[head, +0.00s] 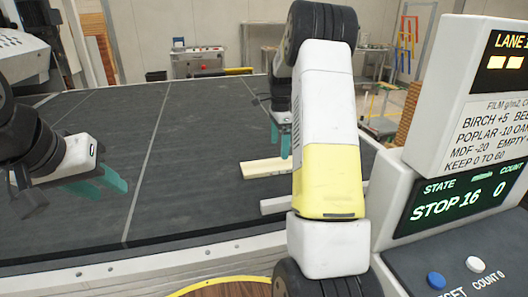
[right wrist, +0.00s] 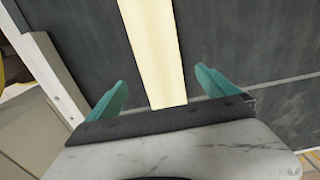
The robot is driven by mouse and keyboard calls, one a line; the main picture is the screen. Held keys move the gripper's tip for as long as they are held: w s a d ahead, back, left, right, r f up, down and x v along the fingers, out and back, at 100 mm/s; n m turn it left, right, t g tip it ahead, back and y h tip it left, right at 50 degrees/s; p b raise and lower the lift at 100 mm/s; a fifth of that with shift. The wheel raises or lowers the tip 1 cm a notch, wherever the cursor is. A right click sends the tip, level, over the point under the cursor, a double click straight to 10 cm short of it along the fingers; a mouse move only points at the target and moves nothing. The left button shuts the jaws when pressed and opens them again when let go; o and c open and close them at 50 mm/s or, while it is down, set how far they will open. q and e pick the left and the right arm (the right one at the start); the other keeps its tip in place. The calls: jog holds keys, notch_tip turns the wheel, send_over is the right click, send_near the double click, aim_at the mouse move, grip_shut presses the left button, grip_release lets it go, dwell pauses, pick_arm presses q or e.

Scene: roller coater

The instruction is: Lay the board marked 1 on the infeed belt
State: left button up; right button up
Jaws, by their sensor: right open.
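A pale wooden board (head: 263,168) lies on the dark infeed belt (head: 190,150), towards its right side. No number on it can be read. It also shows in the right wrist view (right wrist: 152,45), running away from my gripper. My right gripper (right wrist: 160,82) is open, with one teal finger on each side of the board's near end and gaps to both. In the head view, its teal finger (head: 285,145) stands at the board's right end, partly hidden by my arm. My left gripper (head: 115,193) is open and empty above the belt's left part.
A light grey bar (head: 275,205) lies nearer than the board, partly behind my right arm. The control console (head: 455,205) stands at the right, its display reading STOP 16 and count 0. The belt's middle is clear.

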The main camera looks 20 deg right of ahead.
jog(key=s+a+r+n+t+y, duration=0.1)
jog(key=s+a+r+n+t, duration=0.1)
jog(key=s+a+r+n, duration=0.35)
jog(key=s+a+r+n+t, duration=0.1)
jog(key=s+a+r+n, duration=0.2)
jog(key=s+r, duration=0.6)
jog(key=s+a+n+t, duration=0.1)
jog(key=s+a+n, duration=0.1)
jog(key=s, duration=0.3)
jog(key=s+a+n+t, duration=0.1)
jog(key=s+a+n, duration=0.2)
jog(key=s+n, duration=0.2)
jog(key=s+a+n+t+y, duration=0.1)
jog(key=s+a+n, duration=0.2)
jog(key=s, duration=0.3)
jog(key=shift+s+r+n, duration=0.15)
jog(key=shift+s+n, duration=0.15)
jog(key=shift+n, duration=0.05)
jog(key=shift+a, duration=0.1)
